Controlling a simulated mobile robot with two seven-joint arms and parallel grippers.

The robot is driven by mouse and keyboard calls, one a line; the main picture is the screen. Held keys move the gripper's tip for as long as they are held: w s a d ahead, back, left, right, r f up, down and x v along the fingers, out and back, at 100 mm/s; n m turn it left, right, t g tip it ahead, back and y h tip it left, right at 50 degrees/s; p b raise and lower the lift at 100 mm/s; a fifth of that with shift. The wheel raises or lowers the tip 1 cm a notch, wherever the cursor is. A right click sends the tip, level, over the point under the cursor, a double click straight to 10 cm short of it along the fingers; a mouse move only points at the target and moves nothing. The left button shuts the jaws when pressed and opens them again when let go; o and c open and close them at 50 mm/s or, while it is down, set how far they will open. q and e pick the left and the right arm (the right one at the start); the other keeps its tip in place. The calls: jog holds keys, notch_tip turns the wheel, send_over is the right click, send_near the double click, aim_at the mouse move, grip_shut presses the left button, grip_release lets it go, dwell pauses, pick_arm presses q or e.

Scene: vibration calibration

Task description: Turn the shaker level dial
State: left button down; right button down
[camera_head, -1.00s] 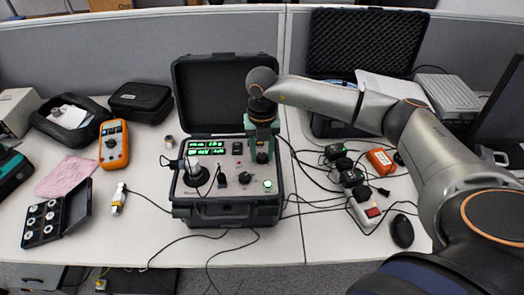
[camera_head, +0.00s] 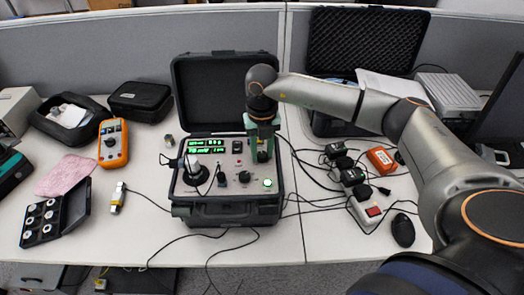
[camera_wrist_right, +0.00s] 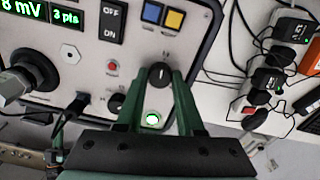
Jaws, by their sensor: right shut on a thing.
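The shaker unit is an open black case (camera_head: 222,211) with a grey control panel (camera_head: 229,160) on the table. The gripped dial, a black knob with a white mark (camera_wrist_right: 160,73), sits on the right side of the panel. My right gripper (camera_head: 262,155) points down at the panel with green fingers. In the right wrist view its fingertips (camera_wrist_right: 160,80) are on both sides of this dial and closed on it. The gripper mostly hides the dial in the head view. A second black knob (camera_head: 244,177) is nearby. Green displays (camera_head: 206,146) are lit. My left gripper is not in view.
A lit green button (camera_head: 268,183) and a red button (camera_wrist_right: 112,67) are near the dial. A sensor on a round base (camera_head: 195,175) stands left on the panel. Black adapters (camera_head: 352,177) and cables lie right. An orange multimeter (camera_head: 113,143) lies left.

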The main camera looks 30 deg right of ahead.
jog(key=n+b, duration=0.1)
jog(key=n, duration=0.2)
jog(key=shift+n, duration=0.3)
jog(key=n+b, duration=0.2)
jog(key=n, duration=0.2)
jog(key=n+b, duration=0.1)
jog(key=n, duration=0.3)
jog(key=n+b, duration=0.1)
jog(key=n, duration=0.2)
jog(key=shift+n, duration=0.3)
jog(key=n+b, duration=0.1)
jog(key=n, duration=0.2)
jog(key=shift+n+b, duration=0.3)
jog(key=shift+n, duration=0.1)
jog(key=n, duration=0.2)
jog(key=shift+w+r+n+b, duration=0.1)
jog(key=shift+n+b, duration=0.2)
jog(key=shift+b, duration=0.05)
jog(key=shift+n+b, duration=0.3)
jog(key=shift+n, duration=1.6)
